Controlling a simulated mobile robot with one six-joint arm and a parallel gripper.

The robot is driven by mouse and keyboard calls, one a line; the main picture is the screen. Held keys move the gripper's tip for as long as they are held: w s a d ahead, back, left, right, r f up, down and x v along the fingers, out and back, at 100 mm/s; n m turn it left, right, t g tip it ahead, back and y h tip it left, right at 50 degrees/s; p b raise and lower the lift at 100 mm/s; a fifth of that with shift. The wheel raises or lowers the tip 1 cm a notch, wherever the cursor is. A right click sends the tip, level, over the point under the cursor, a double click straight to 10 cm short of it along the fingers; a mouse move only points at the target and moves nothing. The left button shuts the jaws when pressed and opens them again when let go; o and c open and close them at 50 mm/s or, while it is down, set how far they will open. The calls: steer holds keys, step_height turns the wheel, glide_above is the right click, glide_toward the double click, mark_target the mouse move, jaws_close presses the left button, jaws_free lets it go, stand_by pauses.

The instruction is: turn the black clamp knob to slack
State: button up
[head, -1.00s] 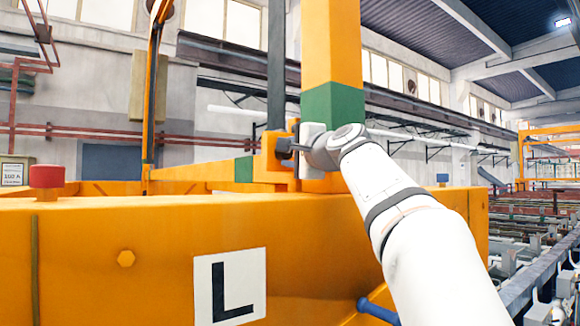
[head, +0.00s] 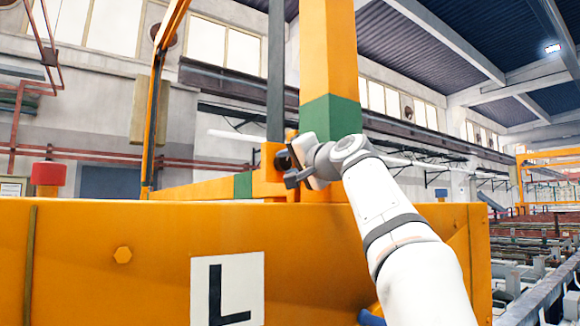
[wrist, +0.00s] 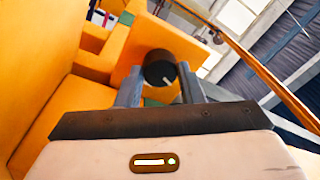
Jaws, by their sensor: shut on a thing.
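The black clamp knob (wrist: 157,64) is round, with a short white line on its face that points down and slightly right in the wrist view. It sits on an orange bracket. My gripper (wrist: 160,76) is shut on the knob, one grey finger on each side. In the head view the knob (head: 283,159) shows as a small dark shape partly hidden by my gripper (head: 287,169), which is tilted. The bracket (head: 267,172) stands behind the orange beam, beside the post with the green band.
A wide orange beam (head: 120,265) with an "L" plate (head: 228,288) spans the front. An orange post (head: 330,60) rises close behind my gripper. Racks and rails (head: 540,265) lie at the right.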

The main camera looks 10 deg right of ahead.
steer(key=shift+f, duration=0.1)
steer(key=o, duration=1)
steer(key=b+v, duration=0.3)
steer(key=v, duration=0.3)
steer(key=shift+s, duration=0.15)
steer(key=shift+v, duration=0.8)
